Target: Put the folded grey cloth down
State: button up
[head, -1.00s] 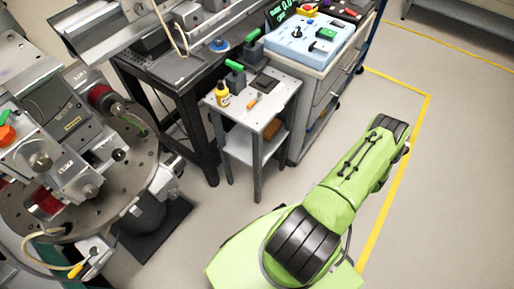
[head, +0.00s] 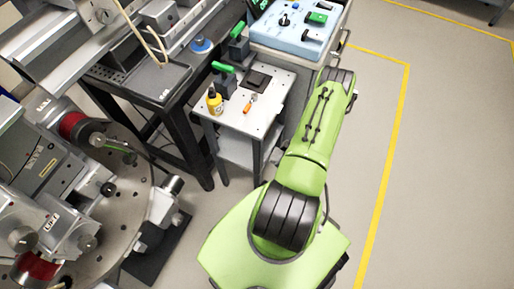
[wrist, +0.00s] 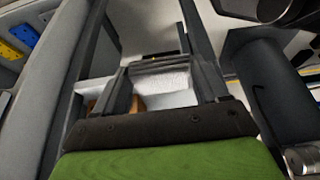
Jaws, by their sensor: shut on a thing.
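My gripper (wrist: 162,85) is shut on the folded grey cloth (wrist: 160,74), which shows as a pale grey, layered piece between the two dark fingers in the wrist view. What lies directly under the cloth is hard to tell. In the head view my green arm reaches away toward the right side of the small grey side table (head: 218,116). The gripper and cloth are hidden there behind the arm.
The side table bears a yellow bottle (head: 214,101), a green-topped device (head: 224,80), a dark square pad (head: 257,80) and an orange-handled tool (head: 249,104). A blue-topped control cabinet (head: 290,40) stands behind. A large round stage (head: 100,245) is at left. Floor at right is clear.

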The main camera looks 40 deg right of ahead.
jog(key=w, duration=0.2)
jog(key=w+a, duration=0.1)
jog(key=w, duration=0.1)
jog(key=w+a+b, duration=0.1)
jog(key=w, duration=0.1)
jog(key=shift+w+a, duration=0.2)
jog(key=shift+w, duration=0.2)
jog(key=w, duration=0.1)
jog(key=w+a+b, duration=0.1)
jog(key=w, duration=0.1)
jog(key=shift+f, duration=0.1)
jog(key=shift+w+a+f+b, duration=0.1)
jog(key=shift+f+b, duration=0.25)
jog(key=shift+f, duration=0.35)
jog(key=shift+f, duration=0.1)
jog(key=o, duration=0.7)
jog(key=shift+o, duration=0.2)
